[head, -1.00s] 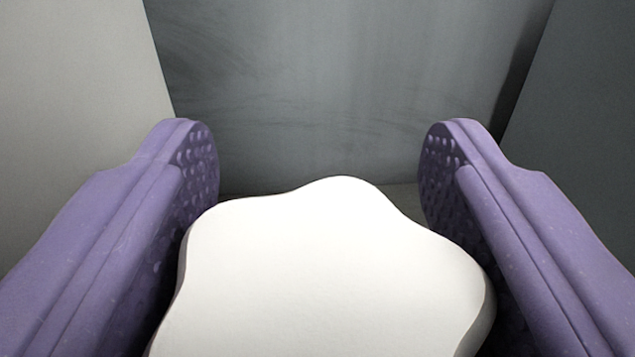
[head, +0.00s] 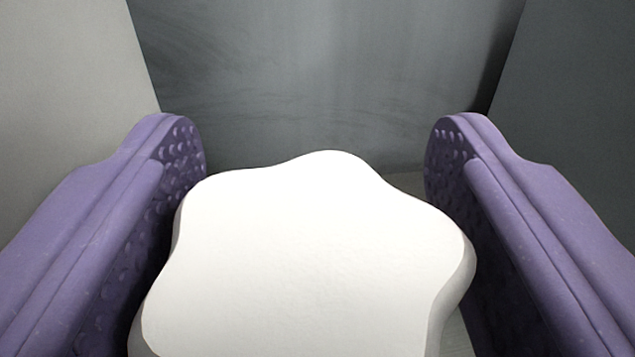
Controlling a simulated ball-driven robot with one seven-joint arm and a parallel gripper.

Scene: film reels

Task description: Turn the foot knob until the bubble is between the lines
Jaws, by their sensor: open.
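A white lobed knob (head: 310,260) fills the lower middle of the head view, its near edge cut off by the frame. My gripper (head: 315,155) is open, with one purple, dimpled finger on each side of the knob. The left finger overlaps or lies very close to the knob's left edge; I cannot tell whether they touch. A narrow gap shows between the right finger and the knob's lower right edge. No bubble or lines are in view.
A grey wall (head: 330,75) stands behind the knob. A pale panel (head: 60,90) is at the left and a dark panel (head: 575,100) at the right. A small strip of floor shows beyond the knob.

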